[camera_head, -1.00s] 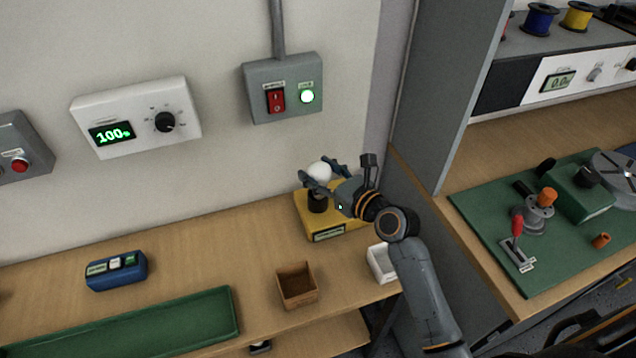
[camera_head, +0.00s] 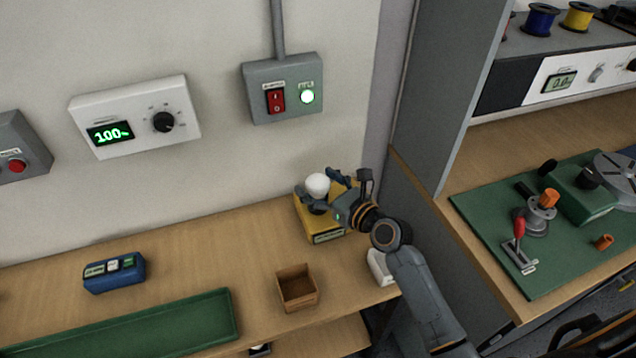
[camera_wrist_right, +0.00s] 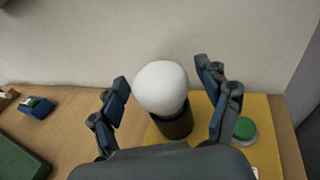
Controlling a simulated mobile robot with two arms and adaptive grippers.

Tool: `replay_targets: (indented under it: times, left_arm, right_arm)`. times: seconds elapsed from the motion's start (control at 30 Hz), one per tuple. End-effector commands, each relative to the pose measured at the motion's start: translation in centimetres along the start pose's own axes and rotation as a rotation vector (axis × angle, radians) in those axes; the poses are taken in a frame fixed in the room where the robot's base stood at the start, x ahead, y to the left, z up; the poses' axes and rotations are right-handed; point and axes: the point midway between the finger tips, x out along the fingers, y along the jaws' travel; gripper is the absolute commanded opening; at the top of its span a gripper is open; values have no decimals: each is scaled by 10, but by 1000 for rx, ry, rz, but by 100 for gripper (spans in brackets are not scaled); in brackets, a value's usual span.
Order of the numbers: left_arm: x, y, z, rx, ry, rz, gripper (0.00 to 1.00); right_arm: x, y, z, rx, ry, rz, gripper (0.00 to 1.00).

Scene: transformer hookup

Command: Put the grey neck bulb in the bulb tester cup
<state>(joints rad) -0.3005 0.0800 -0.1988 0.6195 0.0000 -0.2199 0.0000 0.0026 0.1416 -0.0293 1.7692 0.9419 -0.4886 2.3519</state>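A bulb with a white globe (camera_head: 317,184) sits upright in the black cup (camera_head: 316,205) of the yellow bulb tester (camera_head: 325,234). In the right wrist view the globe (camera_wrist_right: 161,88) stands above the cup (camera_wrist_right: 174,124), and the bulb's neck is hidden inside it, so I cannot see its colour. My right gripper (camera_wrist_right: 162,76) is open, with one finger on each side of the globe and a gap on both sides. In the head view it (camera_head: 318,186) is low around the bulb and cup. My left gripper is not in view.
A green button (camera_wrist_right: 245,128) is on the tester, right of the cup in the wrist view. A small wooden box (camera_head: 297,288), a white container (camera_head: 379,267), a blue button box (camera_head: 114,271) and a green tray (camera_head: 150,335) are on the bench. The wall is close behind the tester.

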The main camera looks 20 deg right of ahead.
Motion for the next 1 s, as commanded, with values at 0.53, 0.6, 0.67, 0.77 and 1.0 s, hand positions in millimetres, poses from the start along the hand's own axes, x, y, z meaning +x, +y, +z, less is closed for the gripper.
replay_targets:
  times: [0.53,0.6,0.67,0.77,1.0]
  left_arm:
    - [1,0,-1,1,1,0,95]
    - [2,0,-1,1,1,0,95]
    - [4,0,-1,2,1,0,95]
    - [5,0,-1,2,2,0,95]
    - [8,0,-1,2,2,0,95]
  right_arm:
    - [-48,0,1,0,2,-1,77]
    - [-63,1,1,-1,2,1,77]
    - [-76,0,0,-1,3,0,77]
    - [-94,0,2,-2,2,1,77]
    - [-118,0,2,0,0,1,77]
